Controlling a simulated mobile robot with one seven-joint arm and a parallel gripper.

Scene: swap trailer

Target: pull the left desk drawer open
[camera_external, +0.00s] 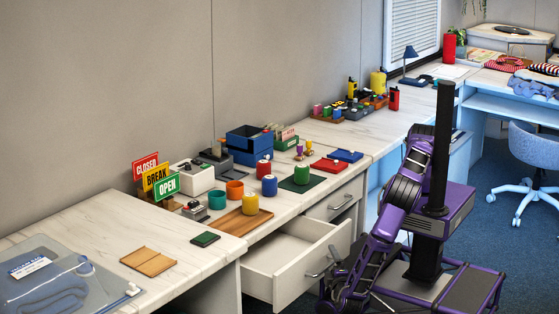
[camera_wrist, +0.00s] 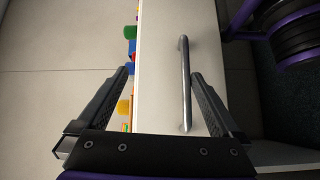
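The left desk drawer (camera_external: 298,262) stands pulled out well from under the white desk, its inside in view and looking empty. Its bar handle (camera_external: 320,269) is on the front panel; the handle also shows in the wrist view (camera_wrist: 185,85). My gripper (camera_external: 332,280) is low in front of the drawer, close to the handle. In the wrist view my gripper (camera_wrist: 160,78) has its two fingers spread apart, with the handle showing between them, nearer the right finger. The fingers do not close on it. I cannot tell the exact gap to the handle.
A second drawer (camera_external: 335,203) to the right is shut. The desk top holds a wooden tray (camera_external: 232,223), several coloured pots, sign cards (camera_external: 160,178) and a blue box (camera_external: 249,139). A blue chair (camera_external: 535,150) stands at the far right on open carpet.

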